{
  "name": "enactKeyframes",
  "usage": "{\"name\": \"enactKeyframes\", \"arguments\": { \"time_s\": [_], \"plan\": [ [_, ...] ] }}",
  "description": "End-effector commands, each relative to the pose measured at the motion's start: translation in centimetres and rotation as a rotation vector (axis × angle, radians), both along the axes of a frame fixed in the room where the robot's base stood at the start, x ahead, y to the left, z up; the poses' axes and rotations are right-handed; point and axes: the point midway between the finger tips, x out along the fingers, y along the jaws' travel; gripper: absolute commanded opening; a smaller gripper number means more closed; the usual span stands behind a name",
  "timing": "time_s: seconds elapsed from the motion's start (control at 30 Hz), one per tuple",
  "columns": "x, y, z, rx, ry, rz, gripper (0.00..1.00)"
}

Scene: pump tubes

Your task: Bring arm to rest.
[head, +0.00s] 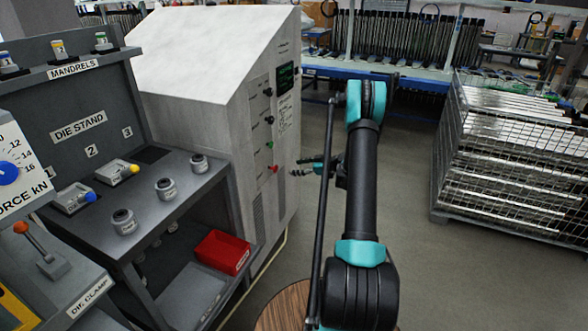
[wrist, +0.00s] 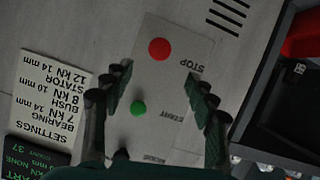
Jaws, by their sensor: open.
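My arm (head: 362,180) reaches forward across the middle of the head view, raised above the floor. My gripper (head: 297,167) is at the right of the grey control cabinet (head: 215,125), its fingers pointing left toward the cabinet's button panel. In the wrist view my gripper (wrist: 158,73) is open, with nothing between its fingers. Beyond the fingers are a red button (wrist: 159,49) marked STOP and a green button (wrist: 138,108). I cannot tell the exact gap between fingertips and panel.
The die stand (head: 80,125) and a red bin (head: 222,252) are at left. A wire cage of metal bars (head: 515,155) stands at right. A round wooden top (head: 283,307) is below my arm. Floor (head: 410,180) between arm and cage is clear.

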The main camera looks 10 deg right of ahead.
Motion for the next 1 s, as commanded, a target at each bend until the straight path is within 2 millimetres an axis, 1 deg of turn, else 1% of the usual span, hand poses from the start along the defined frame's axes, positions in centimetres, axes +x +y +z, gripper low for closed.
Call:
{"name": "enactKeyframes", "arguments": {
  "time_s": [0.27,0.37,0.47,0.57,0.77,0.97,1.0],
  "plan": [
    [0.0,0.0,0.1,0.0,0.002,-0.001,0.58],
    [-0.4,0.5,0.7,-0.001,0.023,-0.005,0.58],
    [-1.4,1.4,2.1,-0.008,0.079,-0.018,0.58],
    [-3.1,2.8,4.1,-0.021,0.162,-0.041,0.58],
    [-7.8,5.4,7.7,-0.053,0.336,-0.116,0.58],
    [-13.6,7.4,10.5,-0.092,0.486,-0.212,0.58],
    [-14.8,7.7,10.9,-0.099,0.514,-0.235,0.58]
  ]
}}
